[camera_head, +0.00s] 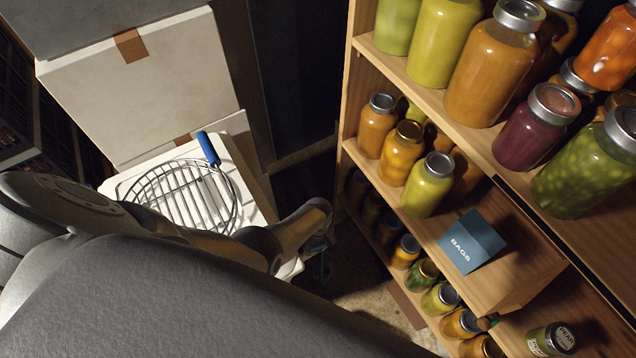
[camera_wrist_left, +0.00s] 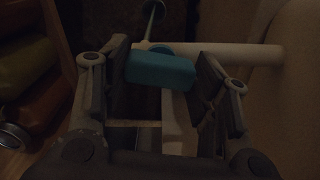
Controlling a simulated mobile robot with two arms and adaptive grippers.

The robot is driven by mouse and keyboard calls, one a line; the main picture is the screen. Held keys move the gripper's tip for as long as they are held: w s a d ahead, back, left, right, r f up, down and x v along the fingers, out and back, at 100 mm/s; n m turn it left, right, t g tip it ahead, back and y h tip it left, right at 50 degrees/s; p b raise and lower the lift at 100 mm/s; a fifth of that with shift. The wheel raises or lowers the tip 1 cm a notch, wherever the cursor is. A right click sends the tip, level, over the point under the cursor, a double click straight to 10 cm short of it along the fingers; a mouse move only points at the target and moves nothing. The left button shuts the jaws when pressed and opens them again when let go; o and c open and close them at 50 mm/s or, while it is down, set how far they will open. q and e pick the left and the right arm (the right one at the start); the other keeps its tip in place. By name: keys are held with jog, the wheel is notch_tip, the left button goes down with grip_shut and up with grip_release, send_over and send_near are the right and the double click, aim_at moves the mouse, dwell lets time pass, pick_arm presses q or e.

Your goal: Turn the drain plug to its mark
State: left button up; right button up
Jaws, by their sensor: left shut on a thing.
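A teal block-shaped handle, which looks to be the drain plug (camera_wrist_left: 160,70), sits between the two fingers of my left gripper (camera_wrist_left: 163,72) in the left wrist view. The gripper is shut on it. A pale pipe (camera_wrist_left: 240,55) runs sideways just behind it. In the head view, my left arm reaches in from the left, and its gripper (camera_head: 312,240) is low between the boxes and the shelf, mostly hidden by the arm. A little teal (camera_head: 318,246) shows there. I cannot make out the mark. My right gripper is in neither view.
A wooden shelf (camera_head: 350,100) with several filled jars stands on the right, with a blue BAGS box (camera_head: 472,242) on it. Pale boxes (camera_head: 150,90) and a wire basket (camera_head: 180,195) with a blue handle stand at left. Some floor (camera_head: 375,295) shows between.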

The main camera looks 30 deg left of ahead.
aim_at(318, 244)
pick_arm(q)
jog(key=shift+n, duration=1.2)
jog(key=o, duration=1)
jog(key=shift+r, duration=0.15)
jog(key=shift+r, duration=5.85)
jog(key=shift+d, duration=0.1)
